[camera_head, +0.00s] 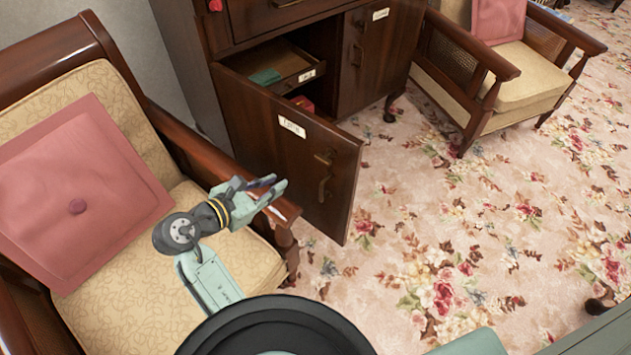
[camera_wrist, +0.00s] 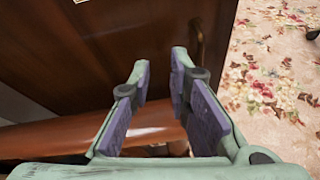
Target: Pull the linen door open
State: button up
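The dark wooden cabinet door (camera_head: 285,140) on the left stands swung out from the cabinet, and the interior shows behind it. It bears a white label (camera_head: 292,126) whose writing is too small to read for certain. A brass handle (camera_head: 323,188) is near its free edge, below a small brass fitting (camera_head: 324,157). My gripper (camera_head: 275,188) is in front of the door's outer face, left of the handle. Its fingers are apart with nothing between them. In the wrist view my gripper (camera_wrist: 158,65) faces the door, with the handle (camera_wrist: 200,45) just beyond the right fingertip.
A drawer (camera_head: 285,72) holding a green item shows inside the cabinet, above a red item (camera_head: 303,104). The right cabinet door (camera_head: 378,55) is closed. An armchair's wooden armrest (camera_head: 215,160) lies close beneath my arm. Another armchair (camera_head: 500,75) stands right. Floral carpet (camera_head: 440,230) is open at right.

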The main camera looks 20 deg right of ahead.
aim_at(321, 187)
jog(key=s+d, duration=0.1)
jog(key=s+d+f+g, duration=0.1)
jog(key=s+d+g+h, duration=0.1)
jog(key=shift+s+d+f, duration=0.1)
jog(key=shift+s+f, duration=0.05)
jog(key=shift+f, duration=0.2)
jog(key=x, duration=1)
jog(key=shift+d+f, duration=0.1)
jog(key=shift+d, duration=0.1)
jog(key=shift+c, duration=0.4)
grip_shut()
